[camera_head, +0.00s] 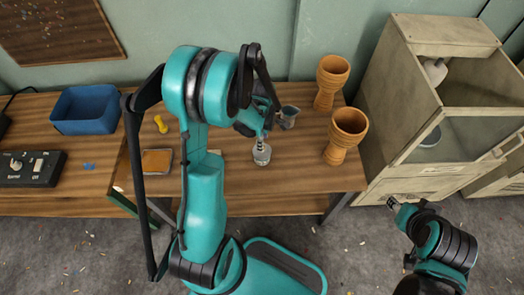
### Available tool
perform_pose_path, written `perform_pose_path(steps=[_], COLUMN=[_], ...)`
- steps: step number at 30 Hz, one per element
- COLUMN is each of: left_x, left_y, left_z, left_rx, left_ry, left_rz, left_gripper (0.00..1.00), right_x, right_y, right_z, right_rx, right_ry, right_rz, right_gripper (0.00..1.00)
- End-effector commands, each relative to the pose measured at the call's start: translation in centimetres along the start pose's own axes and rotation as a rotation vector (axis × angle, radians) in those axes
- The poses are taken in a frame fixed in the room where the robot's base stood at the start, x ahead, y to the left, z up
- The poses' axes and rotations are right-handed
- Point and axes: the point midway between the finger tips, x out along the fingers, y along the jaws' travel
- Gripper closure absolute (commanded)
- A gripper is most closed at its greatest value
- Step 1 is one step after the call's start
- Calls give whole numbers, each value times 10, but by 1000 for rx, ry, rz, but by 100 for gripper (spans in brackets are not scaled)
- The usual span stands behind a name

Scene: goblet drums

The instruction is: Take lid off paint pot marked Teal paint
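A small pot with a pale top (262,155) stands on the wooden workbench (302,178), near its front edge. Any marking on it is too small to read. My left gripper (261,140) points down at the top of this pot, touching or just above it. I cannot tell whether its fingers are closed on the lid. A small grey vessel (289,116) stands behind it to the right; I cannot tell whether it is a paint pot. My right gripper (392,203) is low at the right, over the floor and away from the bench; its fingers are too small to read.
Two orange-brown goblet drums (346,134) (331,82) stand at the bench's right end, beside a pale cabinet (412,110). A blue bin (86,110), a yellow object (160,124), an orange-brown pad (157,162) and a control box (31,168) lie left. My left arm hides the bench's middle.

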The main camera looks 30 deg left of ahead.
Motion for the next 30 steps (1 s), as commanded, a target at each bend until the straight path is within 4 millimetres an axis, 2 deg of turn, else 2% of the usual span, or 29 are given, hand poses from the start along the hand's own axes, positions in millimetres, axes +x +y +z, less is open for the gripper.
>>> perform_pose_path(steps=[1, 6, 13, 14, 18, 19, 30], left_x=[12, 36, 36, 36, 36, 36, 34], left_y=[0, 0, -1, -1, -1, -1, -1], left_z=[-1, -2, -2, -2, -2, -2, -1], left_rx=[0, 1, 1, 1, 1, 1, 1], left_ry=[0, 0, 0, 0, 0, 0, 0], left_rz=[0, 1, 1, 1, 1, 1, 1], left_gripper=[54, 54, 54, 59, 96, 100, 100], right_x=[7, 16, 15, 15, 15, 15, 14], right_y=[0, 0, 0, 0, 0, 0, 0], right_z=[5, 11, 10, 10, 10, 10, 10], right_rx=[0, 0, 0, 0, 0, 0, 0], right_ry=[0, 0, 0, 0, 0, 0, 0], right_rz=[0, 0, 0, 0, 0, 0, 0], right_gripper=[60, 60, 60, 60, 60, 60, 60])
